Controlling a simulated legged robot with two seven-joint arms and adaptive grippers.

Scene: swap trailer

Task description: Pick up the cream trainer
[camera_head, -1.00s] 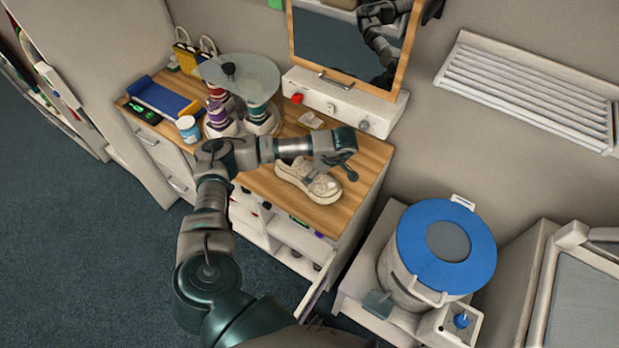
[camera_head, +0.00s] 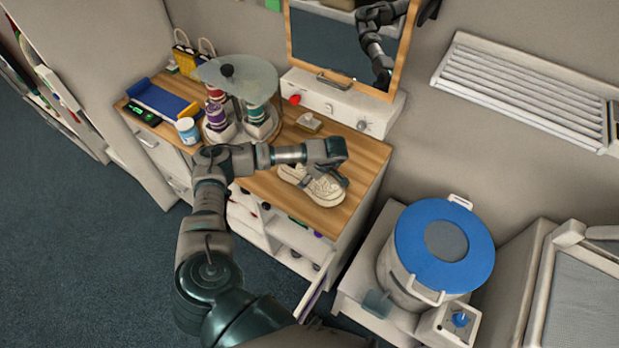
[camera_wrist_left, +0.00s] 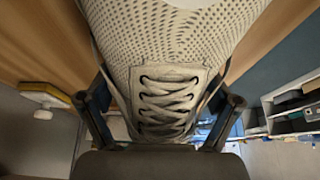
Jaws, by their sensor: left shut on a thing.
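The cream trainer (camera_head: 318,190) lies on the wooden dresser top (camera_head: 362,166), near its right front part. In the left wrist view the trainer (camera_wrist_left: 180,45) fills the upper middle, with its perforated upper and its laces close to the camera. My left gripper (camera_head: 330,176) reaches over the trainer from the left and partly hides it. In the left wrist view its two fingers stand on either side of the laced part, and the left gripper (camera_wrist_left: 160,118) is shut on the trainer. My right gripper is not in view.
A round glass stand (camera_head: 240,78) with bottles is behind my arm. A white jar (camera_head: 187,130) and a blue tray (camera_head: 160,100) are left of it. A mirror (camera_head: 345,40) rises at the back. A blue-lidded bin (camera_head: 475,235) stands right of the dresser.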

